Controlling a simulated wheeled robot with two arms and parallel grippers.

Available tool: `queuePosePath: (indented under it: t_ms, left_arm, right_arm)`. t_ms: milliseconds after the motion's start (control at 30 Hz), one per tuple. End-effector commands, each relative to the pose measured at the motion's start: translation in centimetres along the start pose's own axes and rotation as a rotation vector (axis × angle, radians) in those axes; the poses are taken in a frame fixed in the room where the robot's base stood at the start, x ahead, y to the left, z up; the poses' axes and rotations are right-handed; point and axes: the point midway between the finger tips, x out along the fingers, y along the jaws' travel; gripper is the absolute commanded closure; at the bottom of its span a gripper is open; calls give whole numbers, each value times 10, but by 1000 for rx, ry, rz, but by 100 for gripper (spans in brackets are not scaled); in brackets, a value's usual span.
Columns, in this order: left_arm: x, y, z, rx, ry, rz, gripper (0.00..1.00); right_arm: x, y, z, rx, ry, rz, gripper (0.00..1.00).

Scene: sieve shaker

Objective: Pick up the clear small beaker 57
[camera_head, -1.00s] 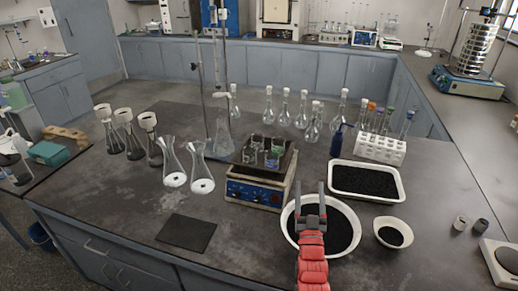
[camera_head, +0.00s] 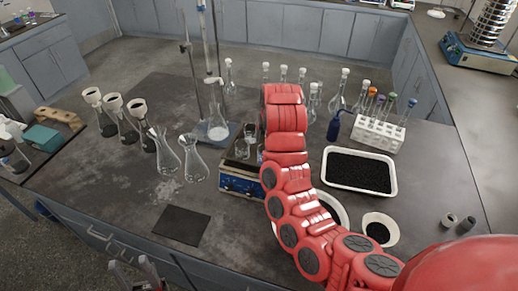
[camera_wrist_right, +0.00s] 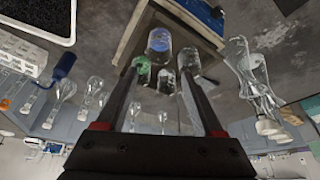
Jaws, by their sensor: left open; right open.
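Several small beakers stand on the blue hotplate stirrer (camera_head: 240,185). Two clear beakers (camera_head: 250,131) (camera_head: 242,148) show left of my red right arm, which hides the others. In the right wrist view there are clear beakers (camera_wrist_right: 188,59) (camera_wrist_right: 167,79), one with blue content (camera_wrist_right: 159,41) and one with green content (camera_wrist_right: 143,70). I cannot tell which clear one is 57. My right gripper (camera_wrist_right: 160,72) is open, its fingers spread on either side of the beakers; contact is unclear. It is hidden in the head view. My left gripper (camera_head: 134,266) is open and empty at the bottom edge.
Conical flasks (camera_head: 194,160) stand left of the hotplate, and a stand with a burette (camera_head: 204,50) behind it. Stoppered flasks (camera_head: 340,90) line the back. A white tray of black granules (camera_head: 360,151) and a tube rack (camera_head: 377,135) are right. A dark mat (camera_head: 181,225) lies front left.

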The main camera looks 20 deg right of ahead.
Motion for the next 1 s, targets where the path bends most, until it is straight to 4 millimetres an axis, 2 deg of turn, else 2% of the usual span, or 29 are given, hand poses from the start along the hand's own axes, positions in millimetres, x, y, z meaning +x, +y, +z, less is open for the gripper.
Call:
queuePosePath:
  t_ms: [233,433,600,733,800,1000]
  left_arm:
    - [-17,1,3,0,0,0,50]
    - [-42,2,7,0,0,0,50]
    - [-78,4,13,0,0,0,50]
    - [-77,4,13,0,0,0,50]
    - [-64,3,11,0,0,0,50]
    - [-60,3,10,0,0,0,50]
  right_arm:
    - [26,0,3,-1,-5,4,31]
    - [53,0,3,-1,-2,3,31]
    - [82,0,4,-1,0,2,31]
    - [103,0,4,0,-9,1,31]
    - [106,1,0,1,-6,0,31]
    - [122,0,1,0,-4,-1,31]
